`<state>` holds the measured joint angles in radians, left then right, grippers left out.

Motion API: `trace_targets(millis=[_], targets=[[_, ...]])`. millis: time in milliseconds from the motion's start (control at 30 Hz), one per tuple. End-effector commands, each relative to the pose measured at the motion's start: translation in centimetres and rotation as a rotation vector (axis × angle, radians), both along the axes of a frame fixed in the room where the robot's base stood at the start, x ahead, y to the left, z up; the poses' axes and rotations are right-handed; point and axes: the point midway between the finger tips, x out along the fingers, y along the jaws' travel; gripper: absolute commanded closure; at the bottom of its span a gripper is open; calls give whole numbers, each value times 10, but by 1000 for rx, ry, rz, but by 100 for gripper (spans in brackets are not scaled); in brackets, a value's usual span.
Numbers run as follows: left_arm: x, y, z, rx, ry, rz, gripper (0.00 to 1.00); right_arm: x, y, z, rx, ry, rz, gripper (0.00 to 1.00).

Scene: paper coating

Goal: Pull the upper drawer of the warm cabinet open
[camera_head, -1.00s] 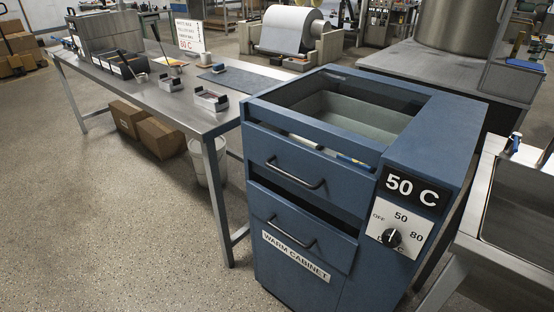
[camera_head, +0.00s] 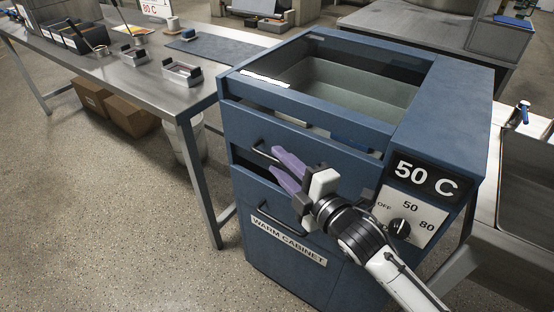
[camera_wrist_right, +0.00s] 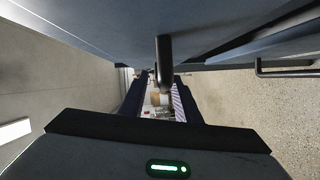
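The blue warm cabinet (camera_head: 465,88) stands right of the table. Its upper drawer (camera_head: 240,126) has a dark bar handle (camera_head: 258,150), partly hidden behind my right gripper in the head view. A narrow gap shows above the drawer front. My right gripper (camera_head: 274,164) has purple fingers, spread apart, at this handle. In the right wrist view, the handle (camera_wrist_right: 165,60) lines up with the gap between the open fingers (camera_wrist_right: 160,90); I cannot tell whether it is touched. My left gripper is not in view.
A dial (camera_head: 400,228) is on the cabinet front at right. A metal table (camera_head: 150,85) stands left, a sink (camera_head: 530,170) right. Floor in front at left is clear.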

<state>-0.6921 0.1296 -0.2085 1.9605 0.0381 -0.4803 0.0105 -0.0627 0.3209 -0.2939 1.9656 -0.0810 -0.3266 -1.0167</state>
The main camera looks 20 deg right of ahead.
Motion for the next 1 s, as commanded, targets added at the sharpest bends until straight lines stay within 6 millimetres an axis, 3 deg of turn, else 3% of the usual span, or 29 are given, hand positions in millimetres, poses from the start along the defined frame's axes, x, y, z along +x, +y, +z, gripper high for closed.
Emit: trace_targets(millis=[167,467,667,900,1000], targets=[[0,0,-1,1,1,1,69,15,5,-2,2,1,0,70],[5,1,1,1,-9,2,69,17,5,-2,2,1,0,70],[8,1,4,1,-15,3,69,16,5,-2,1,2,0,100],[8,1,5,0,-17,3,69,16,6,-2,1,2,0,100],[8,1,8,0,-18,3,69,16,16,-2,4,4,1,100]])
